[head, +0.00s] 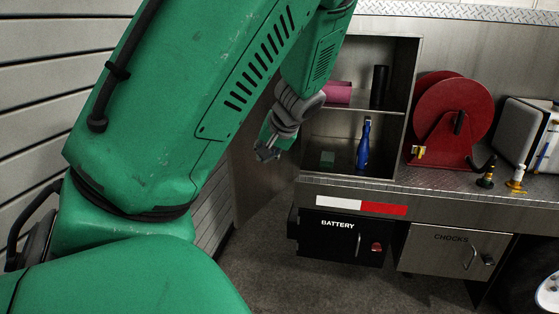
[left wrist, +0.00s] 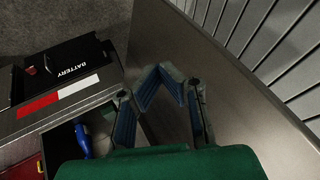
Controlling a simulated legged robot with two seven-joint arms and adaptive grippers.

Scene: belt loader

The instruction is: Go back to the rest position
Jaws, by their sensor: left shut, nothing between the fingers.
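My left arm fills the left and middle of the head view and bends down toward the shelf. My left gripper (head: 267,153) hangs in front of the left side of the metal shelf unit (head: 409,75), apart from it. In the left wrist view the gripper (left wrist: 161,72) has its blue-padded fingers brought together with nothing held. My right gripper is in neither view.
A blue bottle (head: 363,148) and a small green block (head: 327,158) stand in the lower compartment. A red reel (head: 452,105) sits right. The battery box (head: 342,239) is below.

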